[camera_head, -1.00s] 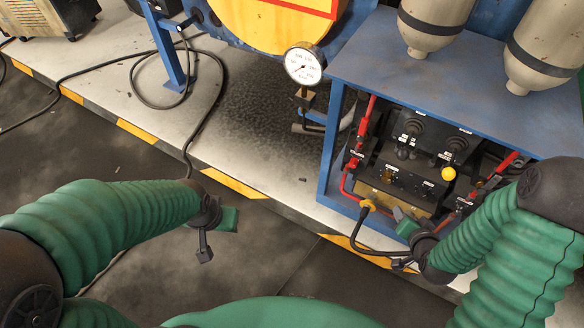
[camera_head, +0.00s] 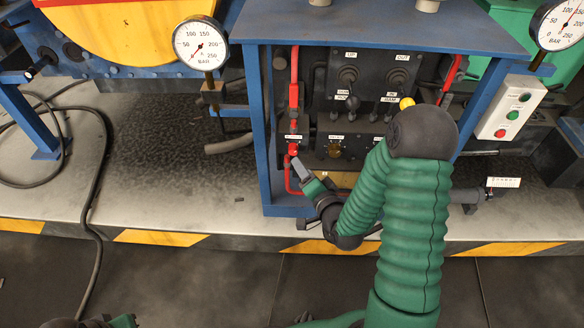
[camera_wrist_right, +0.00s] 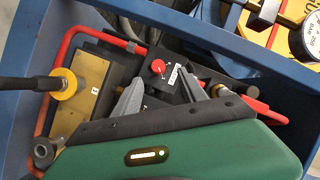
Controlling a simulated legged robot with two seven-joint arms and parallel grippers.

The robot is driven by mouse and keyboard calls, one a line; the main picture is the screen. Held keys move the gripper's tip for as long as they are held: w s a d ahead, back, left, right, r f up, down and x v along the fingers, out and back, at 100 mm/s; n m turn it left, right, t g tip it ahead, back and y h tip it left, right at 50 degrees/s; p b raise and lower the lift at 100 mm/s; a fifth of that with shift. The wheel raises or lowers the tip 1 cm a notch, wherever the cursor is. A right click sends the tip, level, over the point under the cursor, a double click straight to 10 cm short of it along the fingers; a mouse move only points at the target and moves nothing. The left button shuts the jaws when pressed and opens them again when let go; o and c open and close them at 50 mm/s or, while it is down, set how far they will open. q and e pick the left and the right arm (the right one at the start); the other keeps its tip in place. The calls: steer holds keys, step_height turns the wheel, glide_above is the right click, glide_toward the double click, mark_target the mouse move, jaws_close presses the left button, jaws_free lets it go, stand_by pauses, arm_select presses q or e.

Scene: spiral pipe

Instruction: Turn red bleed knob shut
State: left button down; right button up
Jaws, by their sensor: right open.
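The red bleed knob (camera_head: 292,149) is on the lower left of the control panel, below a red pipe, beside a small white label. In the right wrist view the red knob (camera_wrist_right: 158,66) has a round top and sits on a dark block. My right gripper (camera_head: 301,168) is open just in front of and below it. In the wrist view the two grey fingers of the right gripper (camera_wrist_right: 160,80) point toward the knob, which shows between and beyond their tips; contact is not visible. Only a bit of my left gripper (camera_head: 123,321) shows at the bottom edge.
The blue cabinet frame (camera_head: 259,130) closes in the panel on the left. Red pipe (camera_wrist_right: 55,100) and a yellow-collared black hose (camera_wrist_right: 62,84) lie near the gripper. A pressure gauge (camera_head: 200,43) stands left; a button box (camera_head: 511,107) is right.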

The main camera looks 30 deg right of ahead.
mark_target(294, 153)
steer(key=b+x, duration=0.1)
steer(key=x, duration=0.1)
steer(key=b+x, duration=0.1)
steer(key=x, duration=0.2)
steer(key=b+x, duration=0.1)
steer(key=x, duration=0.2)
steer(key=shift+d+f, duration=0.3)
steer(key=shift+d, duration=0.05)
steer(key=shift+w+b, duration=0.35)
steer(key=shift+w, duration=0.2)
steer(key=shift+d, duration=0.15)
steer(key=shift+c, duration=0.7)
arm_select(q)
steer(key=f, duration=0.5)
steer(key=shift+d+f, duration=0.15)
steer(key=shift+d, duration=0.25)
arm_select(e)
jaws_close()
